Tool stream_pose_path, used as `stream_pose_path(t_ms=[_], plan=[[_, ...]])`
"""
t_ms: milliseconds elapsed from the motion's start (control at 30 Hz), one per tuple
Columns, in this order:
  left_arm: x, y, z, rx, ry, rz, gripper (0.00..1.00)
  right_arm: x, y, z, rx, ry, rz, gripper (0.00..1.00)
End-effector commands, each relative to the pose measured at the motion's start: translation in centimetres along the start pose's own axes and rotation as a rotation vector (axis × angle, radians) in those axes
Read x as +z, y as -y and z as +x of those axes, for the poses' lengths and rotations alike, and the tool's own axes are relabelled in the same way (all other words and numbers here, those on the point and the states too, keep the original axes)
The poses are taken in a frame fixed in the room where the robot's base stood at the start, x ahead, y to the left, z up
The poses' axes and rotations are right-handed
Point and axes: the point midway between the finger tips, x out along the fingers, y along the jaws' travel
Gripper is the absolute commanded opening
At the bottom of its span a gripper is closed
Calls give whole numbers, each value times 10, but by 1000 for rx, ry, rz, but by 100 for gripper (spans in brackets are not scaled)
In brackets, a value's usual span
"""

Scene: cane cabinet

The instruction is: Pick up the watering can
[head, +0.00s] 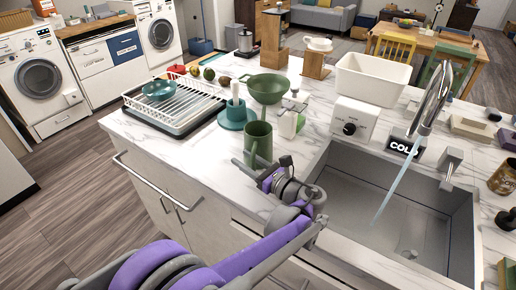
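A green can-like vessel with a handle (258,138), which I take for the watering can, stands upright on the marble counter near its front edge, left of the sink. My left gripper (262,166) is at the low front of this vessel, with its fingers spread apart. One finger lies to the left and one to the right of the vessel's lower part. Whether they touch it I cannot tell; its base is partly hidden by the gripper. My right gripper is not in view.
A green colander (267,87), a teal pot (231,118) and a soap bottle (288,122) stand close behind the vessel. A dish rack (178,108) is to the left. The sink (385,205) with a running faucet (432,100) is to the right.

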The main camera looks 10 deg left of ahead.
Motion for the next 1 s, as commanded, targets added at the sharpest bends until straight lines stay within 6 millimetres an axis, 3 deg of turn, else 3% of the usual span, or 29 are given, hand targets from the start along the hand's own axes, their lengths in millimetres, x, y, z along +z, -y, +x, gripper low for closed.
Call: stream_pose_path(t_ms=[33, 233, 1000], plan=[[0, 0, 0, 0, 0, 0, 34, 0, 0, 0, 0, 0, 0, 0], [0, 0, 0, 0, 0, 0, 0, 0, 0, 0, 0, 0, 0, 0], [0, 0, 0, 0, 0, 0, 0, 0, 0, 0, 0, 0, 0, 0]])
